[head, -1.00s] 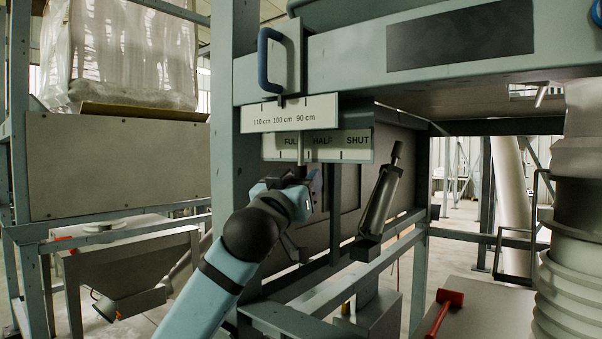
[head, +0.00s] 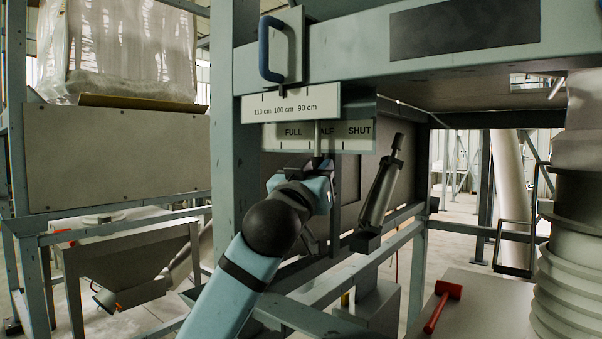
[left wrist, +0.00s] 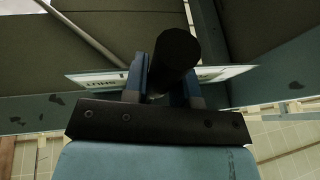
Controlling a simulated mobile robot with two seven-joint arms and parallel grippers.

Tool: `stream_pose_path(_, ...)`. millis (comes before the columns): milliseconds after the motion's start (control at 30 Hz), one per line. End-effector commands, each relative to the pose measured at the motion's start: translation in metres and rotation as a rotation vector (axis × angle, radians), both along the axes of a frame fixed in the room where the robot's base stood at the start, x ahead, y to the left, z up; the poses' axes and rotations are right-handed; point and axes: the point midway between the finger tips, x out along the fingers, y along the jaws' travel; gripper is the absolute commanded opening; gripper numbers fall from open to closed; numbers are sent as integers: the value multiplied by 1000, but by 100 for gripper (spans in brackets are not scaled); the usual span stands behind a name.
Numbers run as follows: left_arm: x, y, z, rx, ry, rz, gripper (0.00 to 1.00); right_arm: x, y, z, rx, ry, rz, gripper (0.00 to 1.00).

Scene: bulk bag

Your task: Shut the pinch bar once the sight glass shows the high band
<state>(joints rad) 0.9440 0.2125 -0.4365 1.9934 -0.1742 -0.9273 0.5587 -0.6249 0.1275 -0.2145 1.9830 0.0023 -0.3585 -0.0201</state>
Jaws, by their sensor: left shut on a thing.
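The pinch bar (head: 318,138) shows as a thin upright rod in front of the plate (head: 360,132) marked FULL, HALF and SHUT. It crosses the start of the word HALF. My left gripper (head: 318,172) is just below that plate, shut on the bar's handle. In the left wrist view the handle's dark round end (left wrist: 178,47) sits between the blue fingers of my left gripper (left wrist: 163,88). A tilted grey tube with dark ends (head: 380,192), right of the gripper, may be the sight glass; I cannot read a band in it. My right gripper is out of view.
Above hangs a 110, 100 and 90 cm scale (head: 290,103) with a blue handle (head: 266,50) over it. A frame post (head: 236,120) stands left of the gripper. A red-headed tool (head: 441,304) lies on a grey surface at lower right.

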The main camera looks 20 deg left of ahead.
Motion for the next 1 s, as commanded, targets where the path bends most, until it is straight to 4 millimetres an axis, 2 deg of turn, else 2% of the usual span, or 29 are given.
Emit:
stream_pose_path(33, -4, -13, -4, -4, 5, -12, 0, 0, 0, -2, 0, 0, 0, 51)
stream_pose_path(200, -11, -32, -3, -2, 5, -9, 0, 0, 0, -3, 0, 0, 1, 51)
stream_pose_path(567, -12, -36, -4, -1, 7, -8, 0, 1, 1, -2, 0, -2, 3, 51)
stream_pose_path(600, -12, -36, -4, 0, 7, -9, 35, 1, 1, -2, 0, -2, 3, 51)
stream_pose_path(667, -12, -36, -4, 0, 6, -8, 48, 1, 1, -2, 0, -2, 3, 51)
stream_pose_path(1000, -14, -34, -4, -1, 4, -5, 50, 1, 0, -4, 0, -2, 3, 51)
